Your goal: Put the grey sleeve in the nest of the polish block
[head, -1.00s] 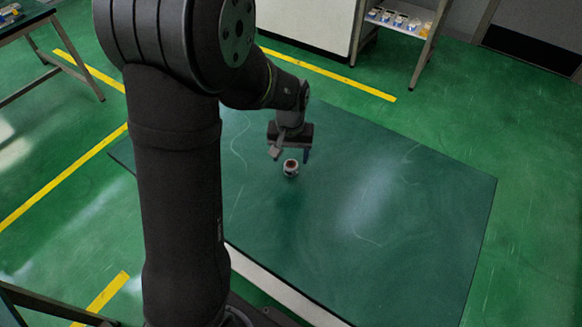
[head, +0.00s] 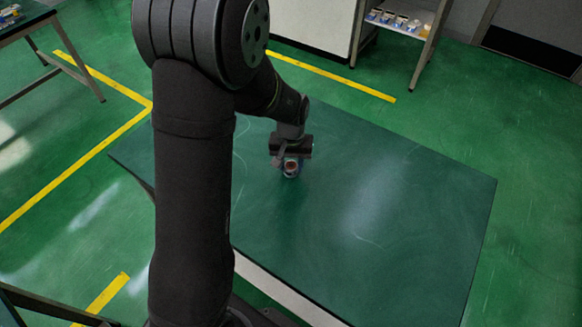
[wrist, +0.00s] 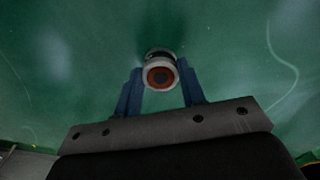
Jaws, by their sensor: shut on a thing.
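The grey sleeve (head: 291,168) is a small, short round piece with a pale grey rim and a reddish-brown inside. It is low over the green table, between the fingers of my gripper (head: 290,163). In the wrist view the sleeve (wrist: 160,76) shows its ring end and dark centre towards the camera. The blue fingers of my gripper (wrist: 160,86) stand on both sides of it, shut on it. I cannot tell whether the sleeve still touches the table. I cannot make out the polish block or its nest in either view.
The green table top (head: 400,230) is wide and bare to the right of my gripper. My own arm hides part of its left side. A shelf with small items (head: 400,20) and a white cabinet (head: 310,20) stand beyond the table.

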